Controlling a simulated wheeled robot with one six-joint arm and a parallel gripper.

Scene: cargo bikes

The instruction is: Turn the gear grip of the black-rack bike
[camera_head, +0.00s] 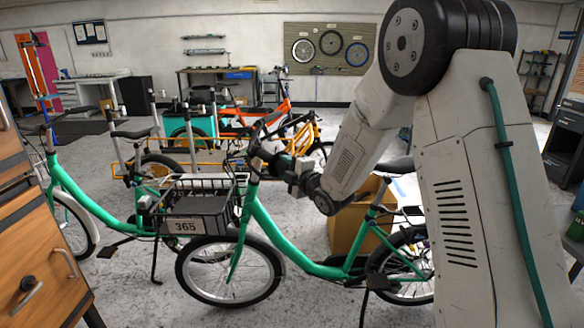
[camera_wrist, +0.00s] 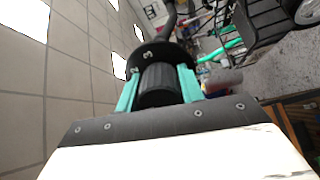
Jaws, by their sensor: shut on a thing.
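The near green bike (camera_head: 300,262) stands side-on in the head view, with a black front rack (camera_head: 197,207) carrying a plate marked 365. My gripper (camera_head: 262,157) is at the bike's handlebar. In the wrist view, its two teal fingers (camera_wrist: 160,88) are shut on the ribbed black gear grip (camera_wrist: 160,78), one on each side. A dark disc with white digits, one looking like a 3, sits just beyond the grip. In the head view the grip itself is too small and covered to tell apart.
Another green bike (camera_head: 98,205) stands close at the left, and orange cargo bikes stand behind. A wooden drawer cabinet (camera_head: 38,262) is at the near left. A cardboard box (camera_head: 345,228) is behind the near bike's frame. Grey floor lies open in front.

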